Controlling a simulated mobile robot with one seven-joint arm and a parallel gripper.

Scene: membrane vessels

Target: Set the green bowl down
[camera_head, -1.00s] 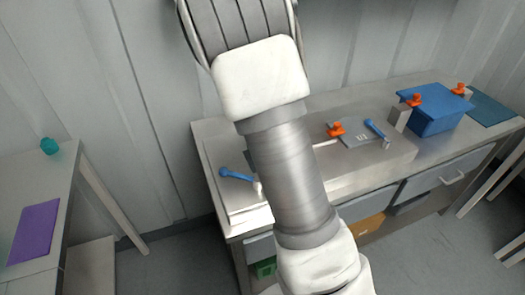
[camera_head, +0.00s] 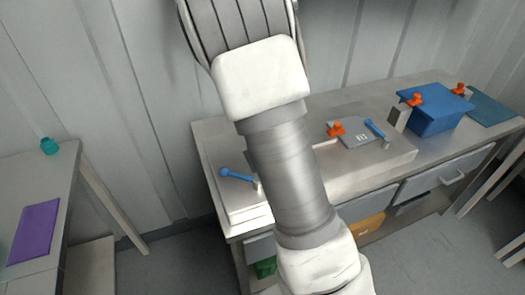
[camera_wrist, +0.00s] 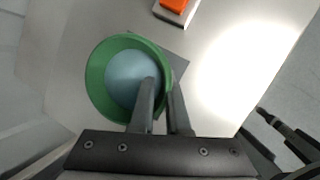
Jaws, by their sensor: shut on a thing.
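The green bowl (camera_wrist: 96,80) is in the wrist view, left of centre, with a blue-grey inside. My gripper (camera_wrist: 161,92) is shut on the right part of the bowl's rim, one finger inside it and the other outside. A dark grey square (camera_wrist: 179,66) shows partly from behind the bowl, on a light grey surface. I cannot tell whether the bowl touches the surface below. In the head view my arm hides the gripper and the bowl.
An orange part on a grey block (camera_wrist: 174,8) is near the bowl. The head view shows a metal bench (camera_head: 345,178) with a blue box (camera_head: 438,118), a grey panel (camera_head: 362,133) and blue-handled levers (camera_head: 236,174). A left table (camera_head: 70,190) holds a purple sheet (camera_head: 36,232) and a teal object (camera_head: 49,146).

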